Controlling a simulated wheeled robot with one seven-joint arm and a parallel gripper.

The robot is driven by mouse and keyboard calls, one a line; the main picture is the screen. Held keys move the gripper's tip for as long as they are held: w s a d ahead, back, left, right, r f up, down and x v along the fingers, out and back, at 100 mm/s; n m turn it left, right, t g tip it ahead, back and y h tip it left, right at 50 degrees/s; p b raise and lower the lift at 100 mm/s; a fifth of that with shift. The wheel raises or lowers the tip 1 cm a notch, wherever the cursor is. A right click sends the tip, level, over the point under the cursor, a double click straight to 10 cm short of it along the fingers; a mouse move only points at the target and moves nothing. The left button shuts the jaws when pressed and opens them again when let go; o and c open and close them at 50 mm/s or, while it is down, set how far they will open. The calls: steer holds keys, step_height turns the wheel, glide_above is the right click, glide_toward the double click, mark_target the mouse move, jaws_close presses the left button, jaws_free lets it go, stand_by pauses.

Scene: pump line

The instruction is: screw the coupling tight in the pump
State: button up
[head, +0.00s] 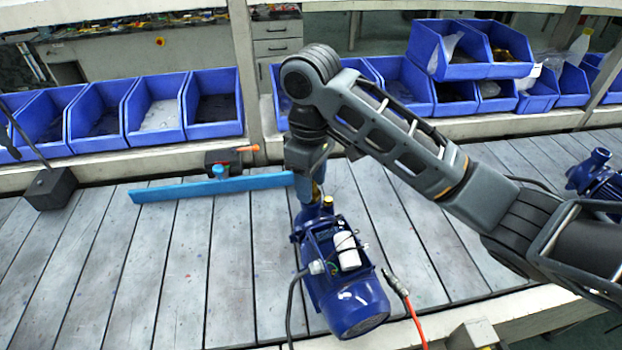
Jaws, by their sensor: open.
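The blue pump (345,290) lies on the grey plank bench, with a white cylinder on its side and a dark cable. My gripper (312,192) points down at the far end of the pump, right over its port. The arm and wrist hide most of the fingers. A small brass-coloured piece (317,190), which may be the coupling, shows at the gripper's tip by the port. I cannot tell whether it is seated in the pump or touching the fingers.
A long blue bar (210,188) lies left of the gripper, with an orange-handled tool (225,158) behind it. A hose with a metal end (398,284) lies right of the pump. Blue bins (160,108) line the back.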

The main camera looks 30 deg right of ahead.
steer(key=shift+n, duration=1.7)
steer(key=shift+n+b, duration=0.4)
steer(key=shift+n, duration=1.3)
steer(key=shift+n+b, duration=0.35)
steer(key=shift+n, duration=1.35)
